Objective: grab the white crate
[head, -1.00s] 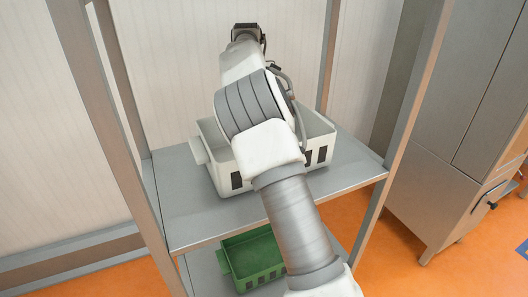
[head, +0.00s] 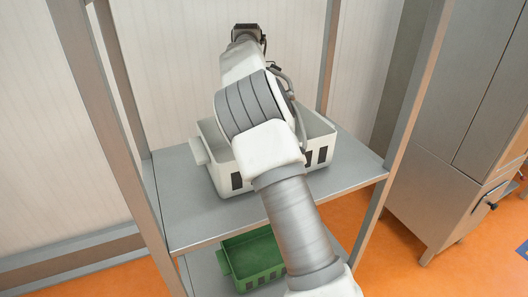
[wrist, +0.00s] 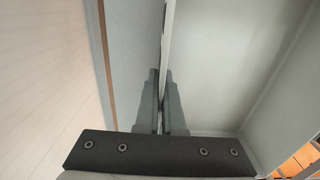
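The white crate (head: 232,184) stands upright on the upper grey shelf in the head view, its middle partly hidden behind my arm. In the wrist view, the crate's pale inside (wrist: 225,60) fills the right half, and its thin wall runs down between my two grey fingers. My gripper (wrist: 161,82) is closed on this wall, one finger on each side. In the head view my fingers are hidden by my arm.
A green crate (head: 255,262) sits on the lower shelf, partly behind my arm. Metal posts frame the upper shelf (head: 185,215). A pale panelled wall stands behind, and a grey metal cabinet (head: 440,190) stands to the right on the orange floor.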

